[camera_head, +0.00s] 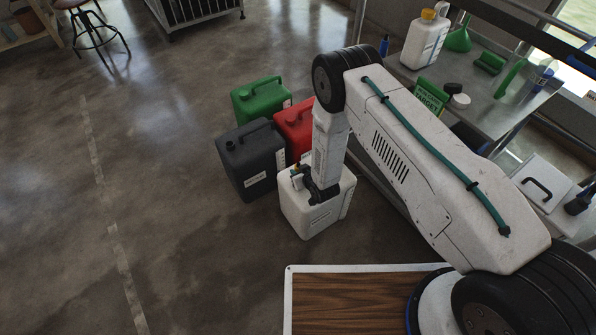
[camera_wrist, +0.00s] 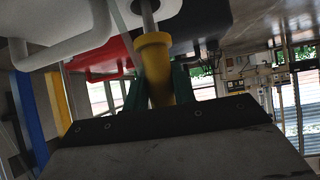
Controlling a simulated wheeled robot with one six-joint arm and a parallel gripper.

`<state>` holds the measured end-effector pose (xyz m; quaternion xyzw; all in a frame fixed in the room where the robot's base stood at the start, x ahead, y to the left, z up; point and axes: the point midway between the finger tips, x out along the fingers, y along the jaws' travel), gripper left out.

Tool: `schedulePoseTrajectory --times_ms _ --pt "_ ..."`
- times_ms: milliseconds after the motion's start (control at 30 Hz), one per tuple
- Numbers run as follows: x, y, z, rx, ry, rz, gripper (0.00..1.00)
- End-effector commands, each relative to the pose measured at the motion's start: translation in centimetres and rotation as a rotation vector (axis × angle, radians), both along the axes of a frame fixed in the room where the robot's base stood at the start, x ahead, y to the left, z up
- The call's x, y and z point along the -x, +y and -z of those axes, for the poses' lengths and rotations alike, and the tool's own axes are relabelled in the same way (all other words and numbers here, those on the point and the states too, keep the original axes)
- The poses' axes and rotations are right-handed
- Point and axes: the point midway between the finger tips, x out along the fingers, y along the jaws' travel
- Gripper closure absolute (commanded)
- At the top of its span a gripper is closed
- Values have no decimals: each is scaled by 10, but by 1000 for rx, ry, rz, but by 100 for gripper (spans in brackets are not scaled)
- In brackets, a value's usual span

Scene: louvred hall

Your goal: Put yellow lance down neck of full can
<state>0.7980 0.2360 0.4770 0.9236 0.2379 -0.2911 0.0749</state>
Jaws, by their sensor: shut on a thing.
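The yellow lance (camera_wrist: 154,52) is upright in my gripper, its yellow grip between the green fingers. Its grey metal tube (camera_wrist: 148,18) runs from the grip to the dark neck opening of the white can (camera_wrist: 55,38); the tip is hidden, so I cannot tell how deep it is. The wrist view is upside down. In the head view my gripper (camera_head: 303,179) is low over the top of the white can (camera_head: 312,214), and only a speck of yellow shows there. The black can (camera_head: 250,160), red can (camera_head: 294,128) and green can (camera_head: 258,99) stand close behind it.
A metal bench (camera_head: 480,97) at the right holds a white jug with a yellow cap (camera_head: 425,38), a green funnel (camera_head: 459,38) and a green sign (camera_head: 431,96). A wood-topped platform (camera_head: 365,300) is at the front. The floor to the left is clear.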

Motion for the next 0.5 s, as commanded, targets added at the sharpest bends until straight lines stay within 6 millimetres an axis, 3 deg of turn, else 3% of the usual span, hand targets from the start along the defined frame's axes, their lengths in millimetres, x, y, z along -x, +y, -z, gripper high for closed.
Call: schedulePoseTrajectory --times_ms 500 --pt "-1 0 -17 -1 -2 0 100"
